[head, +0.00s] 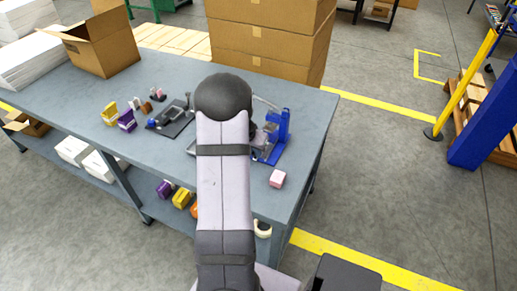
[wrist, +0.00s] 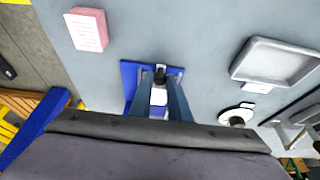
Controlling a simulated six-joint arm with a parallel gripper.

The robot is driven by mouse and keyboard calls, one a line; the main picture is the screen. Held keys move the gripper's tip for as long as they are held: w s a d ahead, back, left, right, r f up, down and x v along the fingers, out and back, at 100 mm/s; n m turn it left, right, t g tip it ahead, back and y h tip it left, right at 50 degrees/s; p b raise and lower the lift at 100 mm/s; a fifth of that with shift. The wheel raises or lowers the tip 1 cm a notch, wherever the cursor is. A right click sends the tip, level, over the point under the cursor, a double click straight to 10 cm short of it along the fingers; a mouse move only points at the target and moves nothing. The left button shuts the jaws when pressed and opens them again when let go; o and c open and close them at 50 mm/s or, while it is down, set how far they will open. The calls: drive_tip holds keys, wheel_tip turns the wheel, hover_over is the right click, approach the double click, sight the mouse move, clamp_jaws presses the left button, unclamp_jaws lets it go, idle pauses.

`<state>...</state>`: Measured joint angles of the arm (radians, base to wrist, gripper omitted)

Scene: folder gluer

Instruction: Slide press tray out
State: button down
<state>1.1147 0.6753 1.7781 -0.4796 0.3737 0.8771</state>
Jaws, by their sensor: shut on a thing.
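The blue press (head: 277,125) stands on the workbench just right of my arm in the head view. In the wrist view its blue base (wrist: 129,82) shows around my fingers. A pale piece shows between the fingers. The press tray itself is mostly hidden by my fingers and wrist, so how far it is out cannot be told. In the head view my arm hides the gripper.
A pink block (head: 277,178) lies near the bench's (head: 318,120) right front edge; that part is otherwise clear. A shallow grey tray (wrist: 275,62) and a round white piece with a dark knob (wrist: 237,116) lie beside the press. Purple and yellow pieces (head: 127,121) stand farther left.

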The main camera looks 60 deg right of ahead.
drive_tip(key=shift+a, duration=0.35)
drive_tip(key=c, duration=1.7)
unclamp_jaws()
drive_tip(key=shift+a, duration=0.2)
drive_tip(key=shift+o, duration=0.2)
drive_tip(key=shift+d, duration=0.1)
drive_tip(key=b+v, duration=0.1)
drive_tip(key=v, duration=0.6)
drive_tip(key=shift+r, duration=0.2)
